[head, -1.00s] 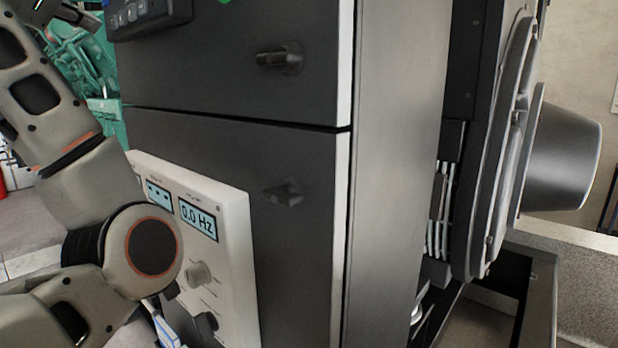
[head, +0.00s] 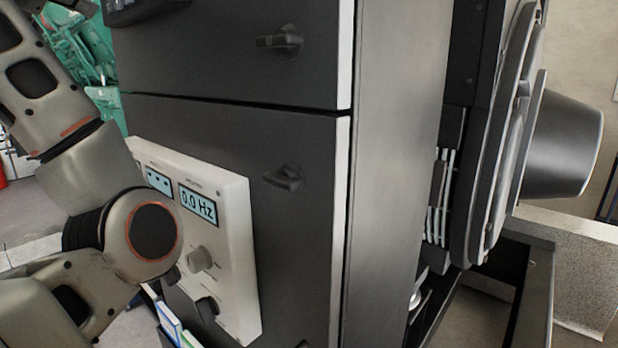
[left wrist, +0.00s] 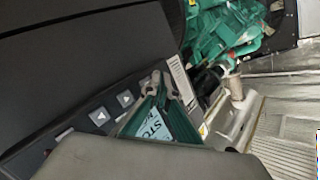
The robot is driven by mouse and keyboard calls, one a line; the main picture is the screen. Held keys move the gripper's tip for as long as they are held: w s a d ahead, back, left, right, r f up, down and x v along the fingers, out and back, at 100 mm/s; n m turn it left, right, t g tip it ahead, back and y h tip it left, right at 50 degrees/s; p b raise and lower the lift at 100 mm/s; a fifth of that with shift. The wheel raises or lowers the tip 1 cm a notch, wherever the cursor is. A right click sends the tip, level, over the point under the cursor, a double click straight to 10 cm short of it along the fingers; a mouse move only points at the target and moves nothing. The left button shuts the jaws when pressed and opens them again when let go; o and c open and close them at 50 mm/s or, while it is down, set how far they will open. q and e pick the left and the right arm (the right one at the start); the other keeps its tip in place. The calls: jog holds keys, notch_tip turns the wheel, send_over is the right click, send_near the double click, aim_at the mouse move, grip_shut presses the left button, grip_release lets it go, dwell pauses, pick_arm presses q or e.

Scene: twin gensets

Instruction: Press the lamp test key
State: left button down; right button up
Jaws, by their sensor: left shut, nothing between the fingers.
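The dark control unit (head: 150,10) shows only its lower edge at the top left of the head view. In the left wrist view, a dark panel carries arrow keys (left wrist: 125,98) and a pale display (left wrist: 150,124) reading "STO", partly covered. My left gripper (left wrist: 163,80) is shut and empty in front of this display; its fingertips meet just above the display in the picture. Whether it touches the panel I cannot tell. I cannot make out a lamp test key label. My right gripper is not in view.
The tall dark cabinet (head: 220,125) fills the middle, with two black latches (head: 283,178). A white panel (head: 235,265) with "0.0 Hz" display and knobs sits lower down. A green engine (head: 75,50) stands behind my left arm. A grey round housing (head: 560,145) is at right.

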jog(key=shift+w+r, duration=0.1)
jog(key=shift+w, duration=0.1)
pick_arm(q)
jog(key=shift+w+d, duration=0.3)
jog(key=shift+w, duration=0.05)
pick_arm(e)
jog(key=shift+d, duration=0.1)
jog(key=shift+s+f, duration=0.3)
pick_arm(q)
jog(key=shift+w+d, duration=0.2)
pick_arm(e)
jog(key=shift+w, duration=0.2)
pick_arm(q)
jog(key=shift+w, duration=0.1)
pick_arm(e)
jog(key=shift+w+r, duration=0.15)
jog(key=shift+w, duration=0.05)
pick_arm(q)
jog(key=shift+d, duration=0.1)
dwell(0.3)
